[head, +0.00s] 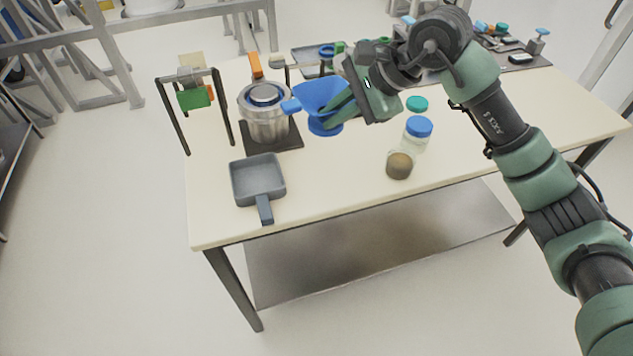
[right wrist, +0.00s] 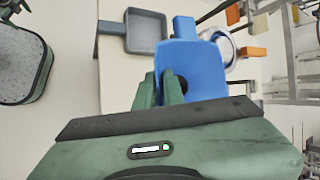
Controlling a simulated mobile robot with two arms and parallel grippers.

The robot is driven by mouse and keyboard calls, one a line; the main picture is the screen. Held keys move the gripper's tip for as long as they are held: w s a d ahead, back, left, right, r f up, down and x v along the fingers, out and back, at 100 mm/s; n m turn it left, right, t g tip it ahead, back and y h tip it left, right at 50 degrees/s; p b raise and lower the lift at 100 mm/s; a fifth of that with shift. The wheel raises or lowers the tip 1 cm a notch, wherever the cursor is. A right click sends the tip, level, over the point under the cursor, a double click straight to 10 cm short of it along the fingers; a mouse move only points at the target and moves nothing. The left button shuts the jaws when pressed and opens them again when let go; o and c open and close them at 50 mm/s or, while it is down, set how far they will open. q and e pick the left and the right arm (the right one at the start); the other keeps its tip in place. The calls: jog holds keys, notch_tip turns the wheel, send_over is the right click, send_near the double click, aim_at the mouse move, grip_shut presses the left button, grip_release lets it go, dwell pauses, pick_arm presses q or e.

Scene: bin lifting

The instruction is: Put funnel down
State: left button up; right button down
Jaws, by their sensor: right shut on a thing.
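The blue funnel (head: 319,97) is held by my right gripper (head: 338,108) just to the right of the metal pot, over the table. In the right wrist view the funnel (right wrist: 190,66) sits between the two green fingers of my right gripper (right wrist: 172,90), which are shut on it. Its blue base ring is low, close to the table top; whether it touches the table I cannot tell. My left gripper is not in view.
The metal pot (head: 264,118) stands on a dark plate (head: 287,138). A grey square pan (head: 257,178) lies in front of it. A jar with a blue lid (head: 417,134) and a brown-filled jar (head: 399,166) stand right. The table (head: 330,175) is clear between pan and jars.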

jog(key=shift+w+a+r+m+t, duration=0.15)
jog(key=shift+w+a+r+m, duration=0.1)
jog(key=shift+a+r, duration=0.3)
jog(key=shift+w+a+r+m+t, duration=0.2)
jog(key=shift+a+r+m, duration=0.1)
jog(key=shift+r, duration=0.3)
jog(key=shift+a+f+p, duration=0.1)
jog(key=shift+f+p, duration=2)
jog(key=shift+f, duration=7.65)
jog(key=c, duration=1.5)
grip_release()
jog(key=shift+b+v, duration=1.25)
jog(key=shift+v, duration=4.8)
jog(key=shift+a+r, duration=0.1)
jog(key=shift+a, duration=0.05)
